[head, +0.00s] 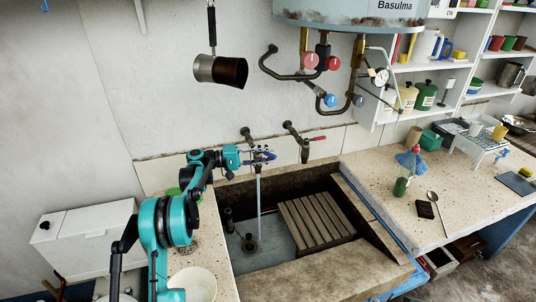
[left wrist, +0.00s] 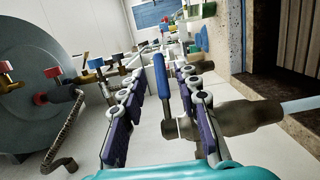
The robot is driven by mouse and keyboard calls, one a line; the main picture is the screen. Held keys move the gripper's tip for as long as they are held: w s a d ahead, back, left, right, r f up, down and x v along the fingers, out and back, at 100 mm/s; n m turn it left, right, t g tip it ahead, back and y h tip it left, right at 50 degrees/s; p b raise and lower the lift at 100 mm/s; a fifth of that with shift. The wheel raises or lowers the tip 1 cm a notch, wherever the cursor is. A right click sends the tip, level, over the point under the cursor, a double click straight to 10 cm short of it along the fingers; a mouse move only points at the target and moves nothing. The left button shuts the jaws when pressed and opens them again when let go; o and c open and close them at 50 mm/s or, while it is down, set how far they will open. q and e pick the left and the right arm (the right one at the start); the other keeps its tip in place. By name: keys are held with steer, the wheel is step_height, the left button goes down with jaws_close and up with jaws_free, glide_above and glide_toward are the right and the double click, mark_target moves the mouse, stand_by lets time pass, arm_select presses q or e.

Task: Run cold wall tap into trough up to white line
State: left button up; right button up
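The blue-handled wall tap (head: 262,158) is at the left above the trough (head: 310,258). A thin water stream (head: 259,205) falls from it to the trough's left part, near a round drain fitting (head: 250,244). My left gripper (head: 247,158) is at this tap. In the left wrist view its purple-padded fingers (left wrist: 165,110) stand apart, on either side of the blue lever (left wrist: 163,88); I cannot tell whether they touch it. The tap body (left wrist: 230,120) lies beside the right finger. I cannot make out a white line or the water level. My right gripper is not in view.
A red-handled tap (head: 314,139) is to the right. A slatted wooden board (head: 316,218) covers the trough's right part. The boiler (head: 345,12) and its pipes hang above. The right counter holds a bottle (head: 400,187), a spoon (head: 436,208) and a rack (head: 478,142).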

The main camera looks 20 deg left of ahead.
arm_select(q)
steer(key=v, duration=1.1)
steer(key=shift+w+a+r, duration=0.1)
stand_by(6.8)
